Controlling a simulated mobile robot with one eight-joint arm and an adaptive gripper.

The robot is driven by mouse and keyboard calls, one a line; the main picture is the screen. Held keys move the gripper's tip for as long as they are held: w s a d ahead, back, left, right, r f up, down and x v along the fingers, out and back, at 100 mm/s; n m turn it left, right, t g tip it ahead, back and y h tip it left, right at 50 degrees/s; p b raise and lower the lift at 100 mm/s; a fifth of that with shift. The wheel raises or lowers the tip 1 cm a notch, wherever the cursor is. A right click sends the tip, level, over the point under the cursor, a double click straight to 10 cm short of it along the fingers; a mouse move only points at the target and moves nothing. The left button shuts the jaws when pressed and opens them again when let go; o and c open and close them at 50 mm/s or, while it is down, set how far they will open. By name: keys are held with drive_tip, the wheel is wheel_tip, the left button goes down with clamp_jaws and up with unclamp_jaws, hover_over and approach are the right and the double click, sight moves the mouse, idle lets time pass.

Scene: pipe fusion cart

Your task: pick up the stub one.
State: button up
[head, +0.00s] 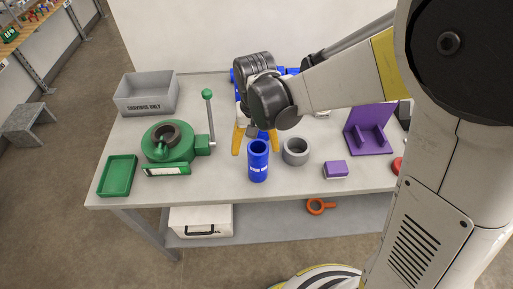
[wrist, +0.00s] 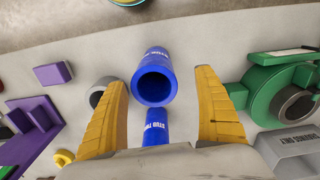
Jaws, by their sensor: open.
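The blue stub one (head: 258,163) stands upright near the front middle of the table, its open top facing up and a white label on its front. In the wrist view, stub one (wrist: 154,88) shows its hollow top between and slightly beyond my fingertips. My gripper (head: 254,147) is open, its yellow fingers pointing down just behind stub one. In the wrist view, my gripper (wrist: 160,80) has a clear gap on both sides of the stub. A second blue stub, labelled STUB TWO (wrist: 156,124), lies nearer my palm, which partly hides it.
A grey ring (head: 296,151) sits close right of stub one. A purple block (head: 335,170) and purple bracket (head: 369,131) are farther right. A green machine with a lever (head: 174,145), green tray (head: 117,176) and grey bin (head: 146,96) are left. The table front by stub one is clear.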

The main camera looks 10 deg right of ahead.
drive_tip(key=f, duration=0.1)
drive_tip(key=f+b, duration=0.1)
drive_tip(key=f, duration=0.3)
drive_tip(key=shift+d+f+b, duration=0.1)
drive_tip(key=shift+d+b, duration=0.25)
drive_tip(key=shift+b, duration=0.05)
drive_tip(key=c, duration=1.4)
